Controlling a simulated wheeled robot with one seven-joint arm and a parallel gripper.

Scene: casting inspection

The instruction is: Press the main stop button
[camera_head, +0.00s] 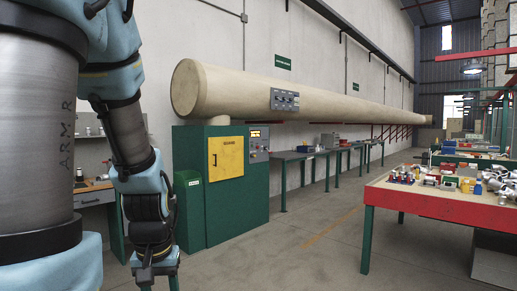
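A grey control panel (258,144) is on the right side of the green machine (237,205), beside its yellow door (226,157). It has a small display and tiny controls. A second grey panel (285,100) is on the big beige pipe above. I cannot tell which control on either panel is the main stop button; they are too small. My gripper (155,272) hangs down at the bottom edge, left of the machine and well apart from both panels. Its fingers are unclear, so I cannot tell if it is open or shut.
A red-edged table (440,202) with castings and small parts stands at the right. Green-legged benches (300,155) line the wall behind the machine. A low green cabinet (189,211) stands at the machine's left. The concrete floor (320,245) between machine and table is clear.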

